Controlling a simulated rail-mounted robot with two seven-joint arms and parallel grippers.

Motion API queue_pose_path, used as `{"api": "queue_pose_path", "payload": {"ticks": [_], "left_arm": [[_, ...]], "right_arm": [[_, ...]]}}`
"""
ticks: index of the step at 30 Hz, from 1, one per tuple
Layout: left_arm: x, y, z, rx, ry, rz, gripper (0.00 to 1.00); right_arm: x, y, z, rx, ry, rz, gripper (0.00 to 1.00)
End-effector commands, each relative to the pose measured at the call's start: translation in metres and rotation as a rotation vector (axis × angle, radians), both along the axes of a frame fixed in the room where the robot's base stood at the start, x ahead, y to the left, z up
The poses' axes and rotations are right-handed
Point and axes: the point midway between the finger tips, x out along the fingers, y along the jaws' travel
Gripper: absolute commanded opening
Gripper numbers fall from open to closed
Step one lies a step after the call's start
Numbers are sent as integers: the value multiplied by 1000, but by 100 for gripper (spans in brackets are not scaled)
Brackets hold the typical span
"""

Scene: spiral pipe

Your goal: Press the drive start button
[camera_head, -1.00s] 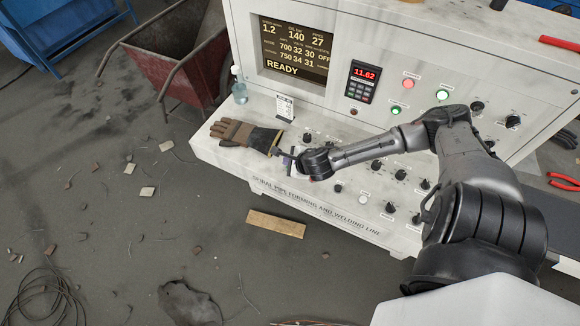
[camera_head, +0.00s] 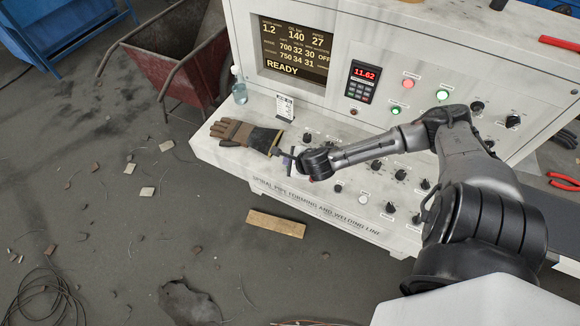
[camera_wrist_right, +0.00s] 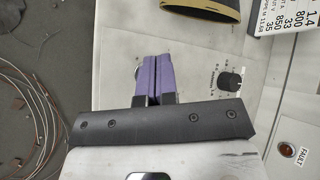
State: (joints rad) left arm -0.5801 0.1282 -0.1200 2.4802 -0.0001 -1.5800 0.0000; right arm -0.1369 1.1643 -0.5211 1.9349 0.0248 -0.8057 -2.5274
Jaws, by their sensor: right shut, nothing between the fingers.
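My right gripper (camera_head: 288,157) is low over the left part of the console's sloping lower panel, beside a work glove (camera_head: 247,134). In the right wrist view its purple fingers (camera_wrist_right: 152,60) are shut together with nothing between them. No readable label in these frames identifies the drive start button. My left gripper is not in view.
The upright panel holds a READY display (camera_head: 291,52), a red button (camera_head: 408,84) and green buttons (camera_head: 442,95). Several knobs line the lower panel. A spray bottle (camera_head: 239,87) stands behind the glove. A red cart (camera_head: 180,58) is on the floor at the left.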

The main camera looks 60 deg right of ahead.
Motion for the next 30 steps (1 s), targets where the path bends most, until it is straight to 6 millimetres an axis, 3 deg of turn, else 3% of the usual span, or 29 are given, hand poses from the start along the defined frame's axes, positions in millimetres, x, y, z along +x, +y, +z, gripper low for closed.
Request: {"api": "queue_pose_path", "payload": {"ticks": [30], "left_arm": [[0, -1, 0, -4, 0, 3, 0]], "right_arm": [[0, 0, -11, 0, 0, 0, 0]]}}
